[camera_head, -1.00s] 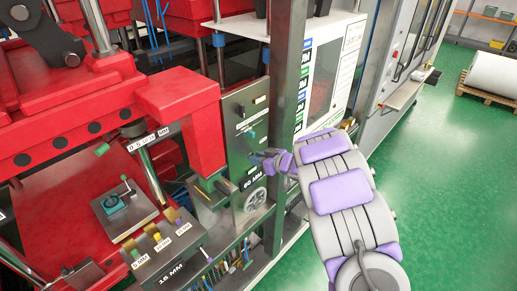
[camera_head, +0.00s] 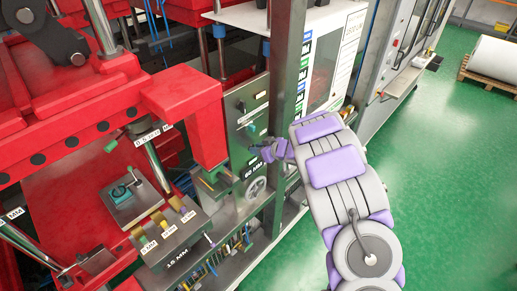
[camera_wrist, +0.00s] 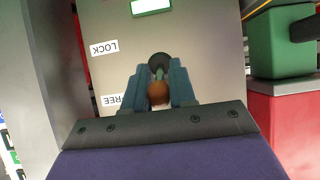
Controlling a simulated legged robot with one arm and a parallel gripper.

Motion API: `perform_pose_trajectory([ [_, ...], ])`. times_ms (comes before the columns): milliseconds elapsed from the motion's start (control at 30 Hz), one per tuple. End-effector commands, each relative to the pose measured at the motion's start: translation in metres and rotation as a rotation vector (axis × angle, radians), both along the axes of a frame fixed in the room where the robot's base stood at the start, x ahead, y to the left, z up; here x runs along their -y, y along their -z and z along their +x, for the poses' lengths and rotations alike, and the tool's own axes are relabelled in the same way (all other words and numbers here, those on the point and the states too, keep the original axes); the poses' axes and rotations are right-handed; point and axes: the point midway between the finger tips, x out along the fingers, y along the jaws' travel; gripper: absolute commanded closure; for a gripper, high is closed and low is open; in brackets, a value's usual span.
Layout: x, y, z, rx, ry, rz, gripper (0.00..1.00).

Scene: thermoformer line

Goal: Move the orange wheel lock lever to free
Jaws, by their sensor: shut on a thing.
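The wheel lock lever, with its orange knob (camera_wrist: 158,94), shows in the wrist view between the two blue-grey fingers of my gripper (camera_wrist: 159,90). The gripper is shut on it. The lever runs from a dark round pivot (camera_wrist: 160,64) down the picture to the knob. A LOCK label (camera_wrist: 104,47) is left of the pivot. A FREE label (camera_wrist: 110,100) is lower, near the knob's height and partly hidden by a finger. In the head view my gripper (camera_head: 268,152) is at the grey-green panel (camera_head: 246,112), above the handwheel (camera_head: 256,188); the lever is hidden there.
A dark upright post (camera_head: 286,95) stands close beside my arm. A red press arm (camera_head: 195,115) is left of the panel. In the wrist view a green and red part (camera_wrist: 280,42) is close on the right. Green floor (camera_head: 450,180) is open on the right.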

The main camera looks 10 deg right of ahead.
Motion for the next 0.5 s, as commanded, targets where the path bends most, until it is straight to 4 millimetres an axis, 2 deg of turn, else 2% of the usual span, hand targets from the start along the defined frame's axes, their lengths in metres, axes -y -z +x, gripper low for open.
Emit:
perform_pose_trajectory([
  [67,-0.0001,-0.0041,0.0025,0.009,0.002,0.003,1.0],
  [100,-0.0001,-0.0041,0.0025,0.009,0.002,0.003,0.71],
  [200,0.0001,-0.0033,0.0018,0.007,0.002,0.002,0.61],
  [300,0.0001,-0.0031,0.0004,0.006,0.001,0.002,0.53],
  [500,0.0002,-0.0029,-0.001,0.005,0.001,0.001,0.53],
])
